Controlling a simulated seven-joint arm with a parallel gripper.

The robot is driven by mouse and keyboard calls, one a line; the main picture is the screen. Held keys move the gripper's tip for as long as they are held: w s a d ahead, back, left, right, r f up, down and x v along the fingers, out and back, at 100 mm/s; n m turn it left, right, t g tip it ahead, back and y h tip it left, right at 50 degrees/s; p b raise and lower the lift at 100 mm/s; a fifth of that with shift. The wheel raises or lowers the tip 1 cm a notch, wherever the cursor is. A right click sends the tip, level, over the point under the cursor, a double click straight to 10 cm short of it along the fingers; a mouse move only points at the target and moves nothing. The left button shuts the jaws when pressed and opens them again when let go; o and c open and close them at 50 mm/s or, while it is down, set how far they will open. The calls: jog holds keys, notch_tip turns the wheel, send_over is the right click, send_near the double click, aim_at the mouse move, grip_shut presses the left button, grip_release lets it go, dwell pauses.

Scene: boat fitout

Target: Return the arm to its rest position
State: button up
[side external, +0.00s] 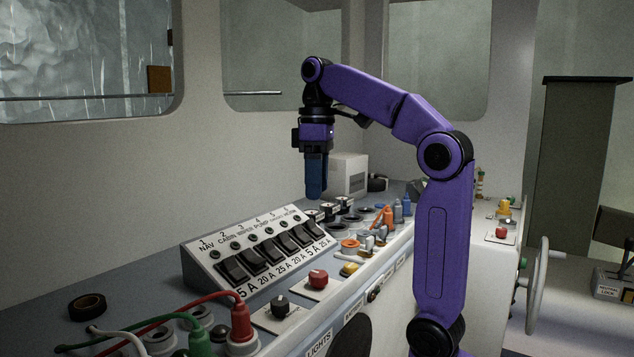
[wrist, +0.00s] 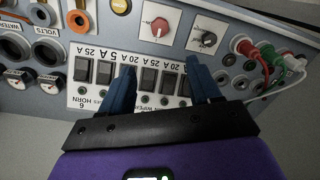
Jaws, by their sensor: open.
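My purple arm stands at the console, bent over it at the elbow. My gripper (side external: 315,188) points straight down above the back of the console, behind the sloped switch panel in the side external view. In the wrist view its two blue fingers (wrist: 163,82) are spread apart, with nothing between them. The switch panel (wrist: 128,103) lies below the fingers, with a visible gap in the side view. The panel (side external: 200,262) carries a row of black rocker switches and printed labels.
The console has a red knob (side external: 318,278), a black knob (side external: 280,303), round gauges and plugged red, green and white cables (side external: 240,322). A black tape roll (side external: 87,307) lies at the left. A white box (side external: 347,174) stands behind the gripper. The air above the console is clear.

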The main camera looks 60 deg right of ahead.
jog(key=s+a+f+n+g, duration=0.2)
jog(key=s+a+f+n, duration=0.45)
jog(key=a, duration=0.35)
jog(key=s+a+f+n+g, duration=0.2)
jog(key=s+a+f+n, duration=0.4)
jog(key=a, duration=0.3)
jog(key=s+d+f+m+t, duration=0.2)
jog(key=s+d+f, duration=0.2)
jog(key=f, duration=0.3)
jog(key=s+d+f+m+t, duration=0.2)
jog(key=s+d+f, duration=0.2)
jog(key=f, duration=0.3)
jog(key=shift+s+d+f, duration=0.3)
jog(key=shift+s, duration=0.1)
